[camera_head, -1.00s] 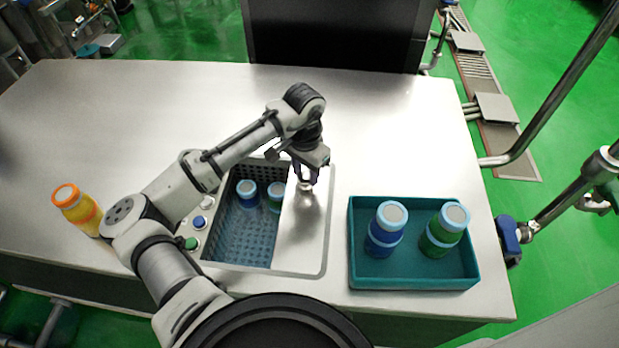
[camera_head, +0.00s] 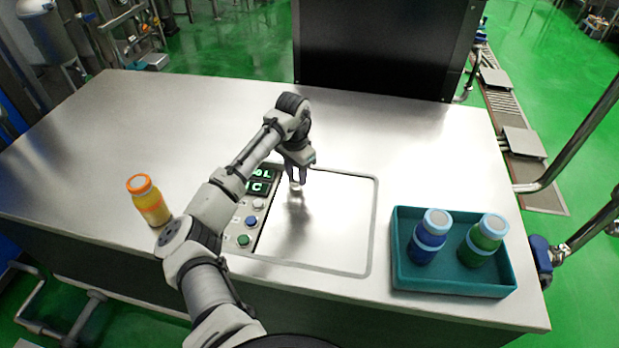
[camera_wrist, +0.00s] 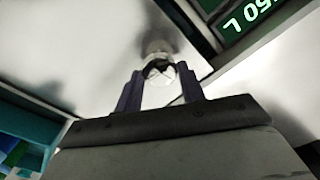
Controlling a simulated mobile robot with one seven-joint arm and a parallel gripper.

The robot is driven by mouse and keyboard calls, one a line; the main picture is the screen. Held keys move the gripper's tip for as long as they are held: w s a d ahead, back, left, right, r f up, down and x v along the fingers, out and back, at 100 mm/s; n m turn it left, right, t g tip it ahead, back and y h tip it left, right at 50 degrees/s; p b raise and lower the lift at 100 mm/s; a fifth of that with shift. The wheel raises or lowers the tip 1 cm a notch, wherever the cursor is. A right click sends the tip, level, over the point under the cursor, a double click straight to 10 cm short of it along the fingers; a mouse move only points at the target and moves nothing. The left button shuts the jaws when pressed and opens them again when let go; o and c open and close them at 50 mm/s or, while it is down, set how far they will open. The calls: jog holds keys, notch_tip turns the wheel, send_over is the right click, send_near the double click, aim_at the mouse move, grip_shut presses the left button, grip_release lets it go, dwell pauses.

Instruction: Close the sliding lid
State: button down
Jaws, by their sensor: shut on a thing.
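The sliding lid (camera_head: 318,225) is a flat metal panel in the counter. It covers the whole opening in the head view, and no part of the basin shows. Its small round knob (camera_wrist: 159,70) stands near the lid's left edge. My gripper (camera_head: 297,178) is at the knob, with its two fingers on either side of it. The wrist view also shows my gripper (camera_wrist: 160,88) shut on the knob.
A control panel with a blue button (camera_head: 251,221) and a green button (camera_head: 243,240) lies left of the lid. A teal tray (camera_head: 440,285) with a blue bottle (camera_head: 428,237) and a green bottle (camera_head: 483,241) stands at right. An orange bottle (camera_head: 149,202) stands at left.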

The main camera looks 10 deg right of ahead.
jog(key=w+a, duration=0.2)
jog(key=a, duration=0.3)
jog(key=w+a, duration=0.2)
jog(key=a, duration=0.4)
jog(key=w+a, duration=0.2)
jog(key=a, duration=0.3)
jog(key=shift+w+a, duration=0.2)
jog(key=shift+w, duration=0.15)
jog(key=shift+w+a, duration=0.1)
jog(key=c, duration=0.9)
grip_release()
jog(key=shift+a, duration=0.1)
jog(key=shift+o, duration=0.2)
jog(key=shift+r, duration=0.1)
